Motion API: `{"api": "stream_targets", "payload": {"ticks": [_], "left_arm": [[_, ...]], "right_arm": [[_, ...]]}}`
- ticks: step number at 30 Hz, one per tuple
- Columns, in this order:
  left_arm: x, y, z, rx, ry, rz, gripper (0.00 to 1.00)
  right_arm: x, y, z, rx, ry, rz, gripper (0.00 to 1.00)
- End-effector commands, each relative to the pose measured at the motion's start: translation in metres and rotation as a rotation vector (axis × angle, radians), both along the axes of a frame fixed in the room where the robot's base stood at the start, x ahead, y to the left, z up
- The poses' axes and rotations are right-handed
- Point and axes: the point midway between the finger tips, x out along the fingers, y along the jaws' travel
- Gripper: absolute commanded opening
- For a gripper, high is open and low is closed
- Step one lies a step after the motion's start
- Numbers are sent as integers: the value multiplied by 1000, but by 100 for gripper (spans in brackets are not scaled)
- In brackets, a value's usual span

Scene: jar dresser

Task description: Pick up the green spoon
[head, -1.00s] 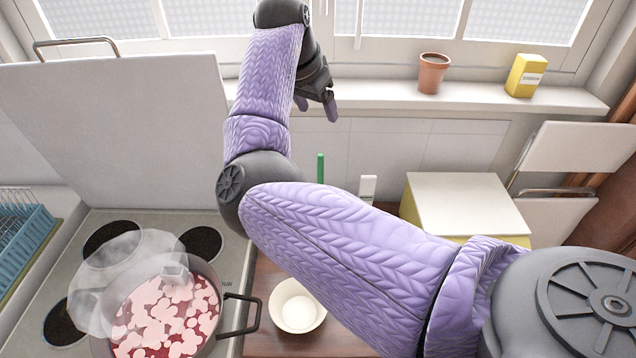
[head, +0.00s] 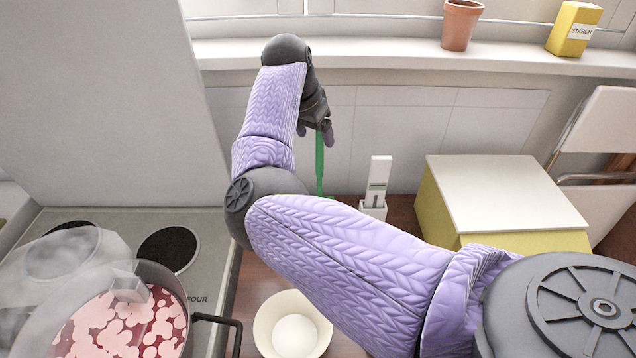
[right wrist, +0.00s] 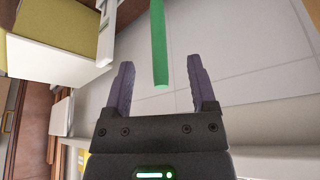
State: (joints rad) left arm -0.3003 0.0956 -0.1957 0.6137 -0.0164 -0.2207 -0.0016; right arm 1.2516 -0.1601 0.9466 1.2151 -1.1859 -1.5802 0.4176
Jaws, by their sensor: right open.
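The green spoon (head: 319,165) stands upright behind my right arm in the head view, its lower end partly hidden by the purple arm. In the right wrist view its green handle (right wrist: 159,45) hangs in from the top, its end lying in line with the gap between the fingers. My right gripper (head: 318,130) is open and empty, at the top of the handle in the head view. In the right wrist view the two fingers of the gripper (right wrist: 160,90) stand apart on either side of the handle's end. The left gripper is in neither view.
A white bowl (head: 268,328) with a round white thing stands on the wooden counter. A steaming pot (head: 180,335) sits on the stove at left. A white-topped yellow box (head: 510,195) and a small white stand (head: 376,190) are on the right. A flowerpot (head: 459,25) and starch box (head: 572,30) stand on the sill.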

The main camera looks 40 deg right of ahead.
Motion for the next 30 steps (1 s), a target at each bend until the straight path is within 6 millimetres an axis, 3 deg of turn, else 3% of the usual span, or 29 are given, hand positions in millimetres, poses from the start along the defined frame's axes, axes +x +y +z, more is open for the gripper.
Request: {"api": "stream_targets", "payload": {"ticks": [3, 6, 14, 24, 30], "left_arm": [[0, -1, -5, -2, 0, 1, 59], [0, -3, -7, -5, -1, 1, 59], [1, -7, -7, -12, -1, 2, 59], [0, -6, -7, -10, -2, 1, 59], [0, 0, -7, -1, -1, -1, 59]], "right_arm": [[1, -9, -25, 2, 3, 0, 73], [3, -15, -39, 1, 3, 0, 73], [3, -16, -41, 1, 0, 0, 71], [3, -16, -41, 1, 0, 0, 0], [3, -16, -41, 0, 0, 0, 0]]}}
